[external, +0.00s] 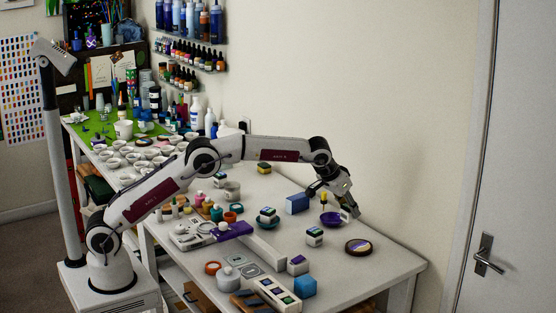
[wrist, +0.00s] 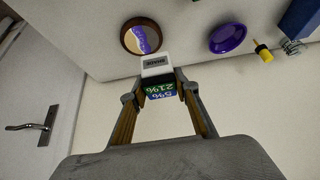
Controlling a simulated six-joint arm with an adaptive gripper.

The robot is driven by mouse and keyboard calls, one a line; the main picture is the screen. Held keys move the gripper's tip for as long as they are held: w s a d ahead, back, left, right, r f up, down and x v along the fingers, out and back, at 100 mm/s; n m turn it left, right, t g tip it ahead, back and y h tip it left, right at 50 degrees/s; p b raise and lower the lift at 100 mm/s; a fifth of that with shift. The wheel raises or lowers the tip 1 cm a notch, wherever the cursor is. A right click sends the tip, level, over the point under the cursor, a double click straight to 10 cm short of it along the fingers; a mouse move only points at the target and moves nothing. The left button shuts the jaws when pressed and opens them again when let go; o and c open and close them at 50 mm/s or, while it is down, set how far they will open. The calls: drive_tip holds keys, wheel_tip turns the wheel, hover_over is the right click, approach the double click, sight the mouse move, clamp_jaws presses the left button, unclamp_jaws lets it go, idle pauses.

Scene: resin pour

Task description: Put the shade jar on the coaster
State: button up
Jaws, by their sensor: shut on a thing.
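My gripper (external: 345,206) is shut on a small white-lidded jar (external: 349,213) over the right part of the table. In the wrist view the jar (wrist: 157,66) sits between the two fingertips (wrist: 159,85), with a dark label showing green and blue bands, "21%" and "5%". Small print on its lid is too blurred to read surely. The coaster (external: 358,246), a round brown-rimmed disc with a cream and purple top, lies near the table's right side. It also shows in the wrist view (wrist: 130,40), just beyond the jar, bare. The jar appears to be above the table, apart from the coaster.
A purple bowl (external: 331,219) lies left of the coaster, with a blue box (external: 297,204) farther left. A yellow-and-black tool (wrist: 262,52) is near the bowl. Another labelled jar (external: 314,236) stands left of the coaster. The table right of the coaster is clear.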

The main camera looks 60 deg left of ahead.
drive_tip(key=shift+f, duration=2.85)
drive_tip(key=shift+f, duration=0.1)
drive_tip(key=shift+f, duration=1.75)
drive_tip(key=shift+f, duration=0.1)
drive_tip(key=o, duration=1.2)
drive_tip(key=shift+c, duration=0.2)
